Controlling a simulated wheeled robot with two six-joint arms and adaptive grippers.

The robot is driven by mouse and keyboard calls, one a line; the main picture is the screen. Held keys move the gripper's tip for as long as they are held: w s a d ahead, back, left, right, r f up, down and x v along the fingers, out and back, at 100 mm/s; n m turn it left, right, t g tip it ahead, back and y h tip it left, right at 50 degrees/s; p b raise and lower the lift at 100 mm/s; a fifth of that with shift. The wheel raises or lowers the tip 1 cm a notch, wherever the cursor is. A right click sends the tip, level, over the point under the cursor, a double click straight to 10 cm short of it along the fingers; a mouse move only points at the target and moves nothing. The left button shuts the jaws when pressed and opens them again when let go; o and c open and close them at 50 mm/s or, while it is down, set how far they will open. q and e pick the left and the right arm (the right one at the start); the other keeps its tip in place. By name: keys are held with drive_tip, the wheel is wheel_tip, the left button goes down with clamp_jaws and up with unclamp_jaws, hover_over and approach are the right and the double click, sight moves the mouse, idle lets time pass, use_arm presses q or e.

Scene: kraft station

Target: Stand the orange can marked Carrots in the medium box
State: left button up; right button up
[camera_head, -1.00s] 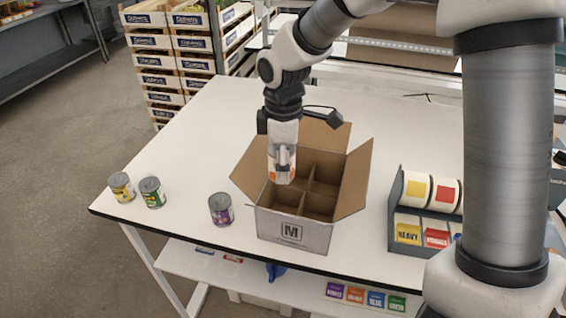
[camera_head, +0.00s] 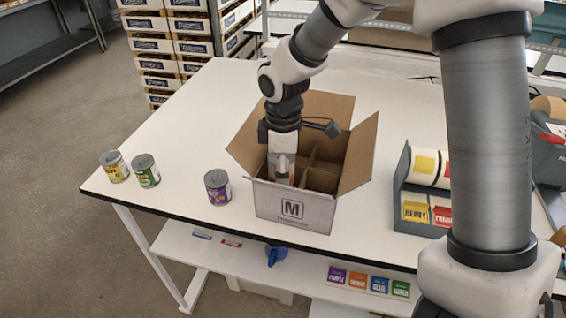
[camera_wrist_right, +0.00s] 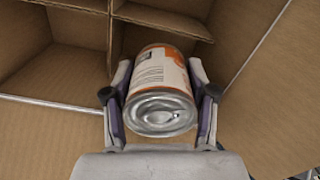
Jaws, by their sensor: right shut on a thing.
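The medium box (camera_head: 322,212), marked M, stands open on the white table with its flaps up and dividers inside. My right gripper (camera_head: 284,178) reaches down into the box from above. In the right wrist view, the right gripper (camera_wrist_right: 160,105) is shut on the orange can (camera_wrist_right: 160,75), one finger on each side. The can's silver lid faces the camera and its orange and white label shows. The can is at a compartment of the box; I cannot tell whether it touches the bottom. In the head view the can is mostly hidden. My left gripper is not in view.
A yellow can (camera_head: 115,167), a green can (camera_head: 145,171) and a purple can (camera_head: 218,187) stand on the table left of the box. A grey rack (camera_head: 402,190) with labelled rolls is at the right. The table behind the box is clear.

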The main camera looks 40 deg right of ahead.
drive_tip(key=shift+f+b, duration=0.95)
drive_tip(key=shift+f, duration=1.5)
drive_tip(key=o, duration=1.3)
drive_tip(key=shift+o, duration=0.2)
wheel_tip(320, 180, up, 16)
drive_tip(key=p, duration=1.7)
drive_tip(key=shift+r, duration=0.1)
